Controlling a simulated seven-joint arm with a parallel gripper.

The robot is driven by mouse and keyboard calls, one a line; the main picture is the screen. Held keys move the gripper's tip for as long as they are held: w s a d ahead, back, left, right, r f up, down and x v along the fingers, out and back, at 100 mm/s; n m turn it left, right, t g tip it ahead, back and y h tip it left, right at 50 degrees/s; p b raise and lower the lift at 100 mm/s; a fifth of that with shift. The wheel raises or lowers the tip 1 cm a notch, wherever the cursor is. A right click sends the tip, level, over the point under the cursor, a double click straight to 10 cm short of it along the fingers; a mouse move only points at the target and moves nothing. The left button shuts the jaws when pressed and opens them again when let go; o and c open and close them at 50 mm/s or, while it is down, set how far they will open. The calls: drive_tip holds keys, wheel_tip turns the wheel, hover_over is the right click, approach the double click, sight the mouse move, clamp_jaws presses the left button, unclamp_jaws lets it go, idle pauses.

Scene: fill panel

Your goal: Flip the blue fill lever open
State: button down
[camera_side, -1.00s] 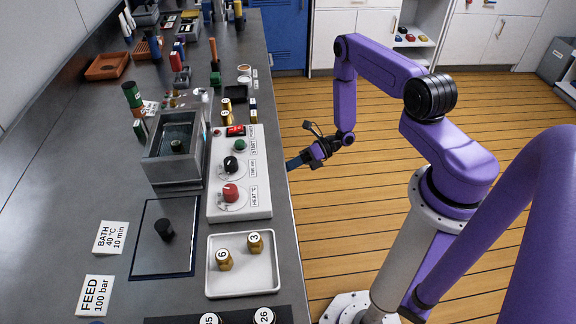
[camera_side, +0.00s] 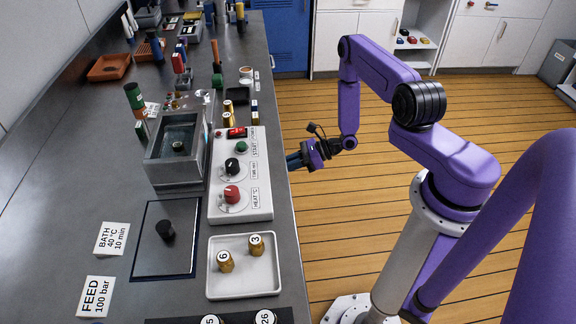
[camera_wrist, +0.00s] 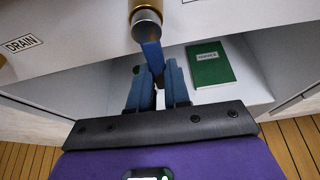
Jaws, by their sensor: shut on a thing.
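The blue fill lever (camera_wrist: 152,55) hangs from a brass and steel valve (camera_wrist: 146,18) at the top of the wrist view. My gripper (camera_wrist: 157,72) has its two blue fingers on either side of the lever's lower end and is shut on it. In the side view, my gripper (camera_side: 293,160) is at the bench's right edge, level with the control panel. The lever and valve cannot be made out there.
A DRAIN label (camera_wrist: 22,43) is left of the valve. A green booklet (camera_wrist: 210,64) lies behind my fingers to the right. The white control panel (camera_side: 257,192) and a white tray (camera_side: 215,287) sit along the bench edge.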

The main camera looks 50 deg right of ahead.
drive_tip(key=shift+w+d, duration=0.1)
drive_tip(key=shift+d, duration=0.1)
idle(0.4)
drive_tip(key=c, duration=1.1)
unclamp_jaws()
drive_tip(key=v, duration=1.7)
drive_tip(key=shift+s, duration=0.25)
